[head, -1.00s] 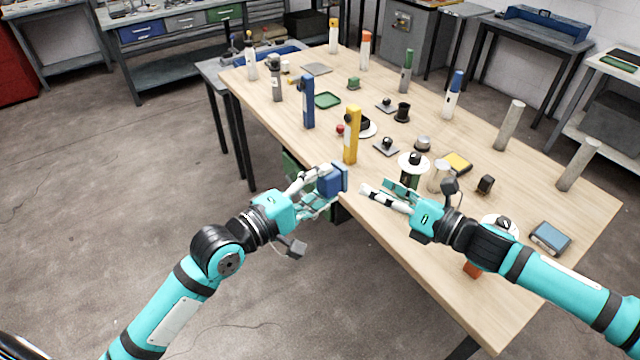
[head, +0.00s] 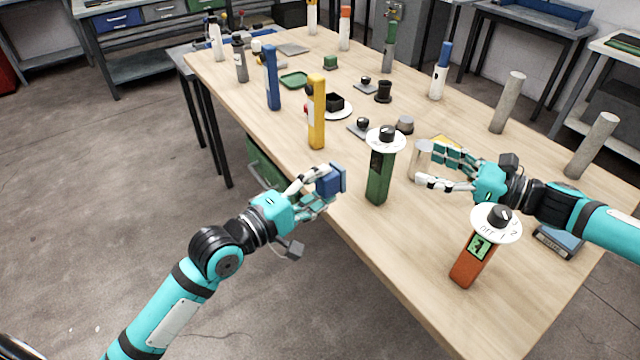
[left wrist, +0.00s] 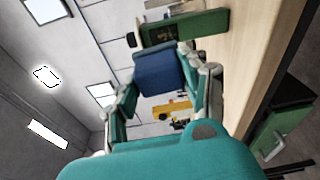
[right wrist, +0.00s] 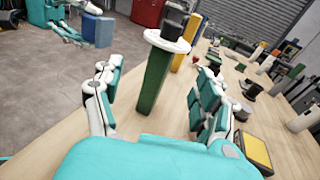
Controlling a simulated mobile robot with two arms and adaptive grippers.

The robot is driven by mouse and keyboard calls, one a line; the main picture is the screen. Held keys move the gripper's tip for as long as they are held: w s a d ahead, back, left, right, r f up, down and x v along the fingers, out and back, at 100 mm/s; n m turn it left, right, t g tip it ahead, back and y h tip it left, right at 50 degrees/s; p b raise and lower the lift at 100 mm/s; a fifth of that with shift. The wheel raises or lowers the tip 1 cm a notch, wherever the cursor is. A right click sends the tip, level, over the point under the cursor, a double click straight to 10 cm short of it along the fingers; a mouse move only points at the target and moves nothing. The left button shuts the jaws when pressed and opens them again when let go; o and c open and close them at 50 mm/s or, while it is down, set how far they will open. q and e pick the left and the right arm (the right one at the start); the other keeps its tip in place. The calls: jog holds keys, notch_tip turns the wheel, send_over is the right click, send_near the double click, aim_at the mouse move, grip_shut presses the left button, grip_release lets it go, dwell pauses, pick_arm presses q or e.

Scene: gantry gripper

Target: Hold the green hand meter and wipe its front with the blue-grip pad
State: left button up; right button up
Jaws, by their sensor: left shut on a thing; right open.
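The green hand meter (head: 379,178) stands upright near the table's front edge, with a black dial on a white disc at its top. It also shows in the right wrist view (right wrist: 155,83), ahead of my open right gripper (right wrist: 152,95), and in the left wrist view (left wrist: 195,27). My right gripper (head: 432,166) is empty, to the right of the meter and apart from it. My left gripper (head: 318,190) is shut on the blue-grip pad (head: 331,181), held left of the meter, off the table edge. The pad's blue block (left wrist: 160,75) shows between the fingers; its wiping face is unclear.
An orange meter (head: 474,256) with a white dial disc stands at the near right. A yellow tool (head: 316,115) and a blue one (head: 272,80) stand left of the green meter. A metal cylinder (head: 420,160) is close to my right fingers. A blue box (head: 557,242) lies at right.

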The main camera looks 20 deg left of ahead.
jog(key=b, duration=0.5)
send_near(389, 180)
jog(key=shift+w+a+r, duration=0.3)
jog(key=shift+a+r, duration=0.2)
jog(key=shift+a+f+b, duration=0.1)
jog(key=shift+f+b, duration=0.4)
jog(key=shift+f, duration=0.15)
jog(key=b+x, duration=0.2)
jog(key=x, duration=0.6)
jog(key=shift+w+a+b, duration=0.1)
jog(key=shift+a+b, duration=0.2)
jog(key=shift+a, duration=0.1)
pick_arm(q)
notch_tip(389, 180, down, 11)
jog(key=shift+w+d+r, duration=0.15)
jog(key=shift+w+d, duration=0.05)
jog(key=shift+w, duration=0.15)
pick_arm(e)
jog(key=shift+w+a, duration=0.15)
jog(key=shift+a, duration=0.3)
jog(key=c, duration=1.3)
